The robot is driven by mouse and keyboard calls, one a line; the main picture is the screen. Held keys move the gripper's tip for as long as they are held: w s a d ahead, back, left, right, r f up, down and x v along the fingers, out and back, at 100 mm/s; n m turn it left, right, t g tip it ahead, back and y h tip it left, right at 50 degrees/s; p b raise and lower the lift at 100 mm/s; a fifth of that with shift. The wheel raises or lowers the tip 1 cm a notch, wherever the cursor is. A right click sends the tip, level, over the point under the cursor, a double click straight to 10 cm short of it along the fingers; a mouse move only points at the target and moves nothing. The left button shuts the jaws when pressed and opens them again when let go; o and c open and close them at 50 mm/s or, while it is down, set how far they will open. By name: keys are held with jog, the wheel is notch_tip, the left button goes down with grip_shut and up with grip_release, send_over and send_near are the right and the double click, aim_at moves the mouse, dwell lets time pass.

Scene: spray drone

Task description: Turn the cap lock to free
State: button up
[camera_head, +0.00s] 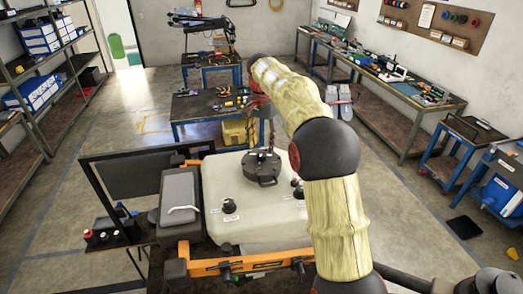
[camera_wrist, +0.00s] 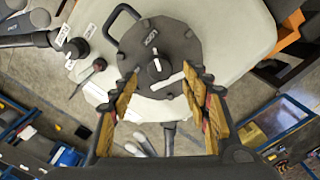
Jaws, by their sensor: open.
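The large round black cap (camera_head: 262,170) sits on top of the white tank (camera_head: 225,178). In the wrist view the cap (camera_wrist: 178,38) has a loop handle at its upper left and lettering near its top that seems to read LOCK. The small dark cap lock knob (camera_wrist: 158,68) sits at the cap's middle, with white marks on and beside it. My gripper (camera_wrist: 160,77) is open, its tan-padded fingers on either side of the knob and apart from it. In the head view my gripper (camera_head: 262,135) is above the cap, partly hidden by my arm.
Smaller black knobs stand on the tank at left (camera_head: 229,205) and right (camera_head: 298,191). A grey battery-like block (camera_head: 179,190) and orange frame (camera_head: 240,262) border the tank. Blue-legged workbenches (camera_head: 205,108) stand behind. Open floor lies on both sides.

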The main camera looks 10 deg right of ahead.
aim_at(261, 154)
jog(key=shift+f+p, duration=0.35)
jog(key=shift+f, duration=1.75)
jog(key=c, duration=1.1)
jog(key=shift+c, duration=0.2)
